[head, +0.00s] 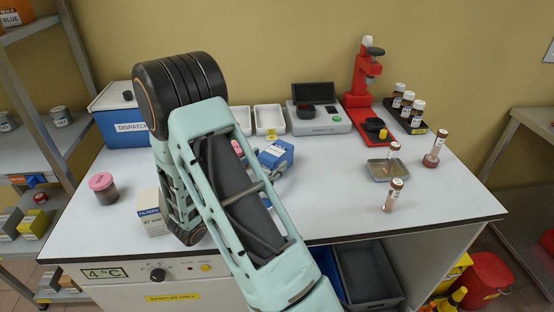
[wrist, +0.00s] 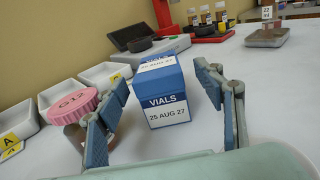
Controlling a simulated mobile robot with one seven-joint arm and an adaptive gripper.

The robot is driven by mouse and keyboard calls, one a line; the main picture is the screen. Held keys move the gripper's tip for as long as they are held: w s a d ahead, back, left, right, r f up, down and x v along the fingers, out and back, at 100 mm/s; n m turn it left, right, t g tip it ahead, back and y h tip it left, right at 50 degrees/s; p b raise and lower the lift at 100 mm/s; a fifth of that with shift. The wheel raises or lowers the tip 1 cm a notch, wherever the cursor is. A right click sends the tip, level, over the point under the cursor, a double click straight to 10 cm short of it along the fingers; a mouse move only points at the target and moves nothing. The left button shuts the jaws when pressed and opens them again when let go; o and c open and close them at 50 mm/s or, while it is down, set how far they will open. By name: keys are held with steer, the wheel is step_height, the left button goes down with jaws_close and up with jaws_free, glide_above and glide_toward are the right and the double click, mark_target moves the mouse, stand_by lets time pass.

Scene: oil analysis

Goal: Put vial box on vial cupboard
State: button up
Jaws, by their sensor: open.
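The vial box is a blue and white carton marked "VIALS 25 AUG 27" (wrist: 167,101). It stands upright on the white worktop in the wrist view. In the head view it shows partly behind my arm (head: 276,154). My gripper (wrist: 161,82) is open, with one blue-grey finger left of the box and one right of it. Gaps show between the box and both fingers.
A pink-lidded jar (wrist: 75,106) stands close to the left finger. White trays (head: 269,119) and a grey instrument (head: 319,118) stand behind the box. A blue dispatch box (head: 118,127), filter box (head: 150,214) and another pink-lidded jar (head: 103,188) are left.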

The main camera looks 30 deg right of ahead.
mark_target(276, 150)
steer(key=x, duration=0.5)
steer(key=shift+w+r, duration=0.1)
steer(key=shift+r, duration=0.2)
steer(key=c, duration=1.6)
steer(key=shift+r, duration=0.2)
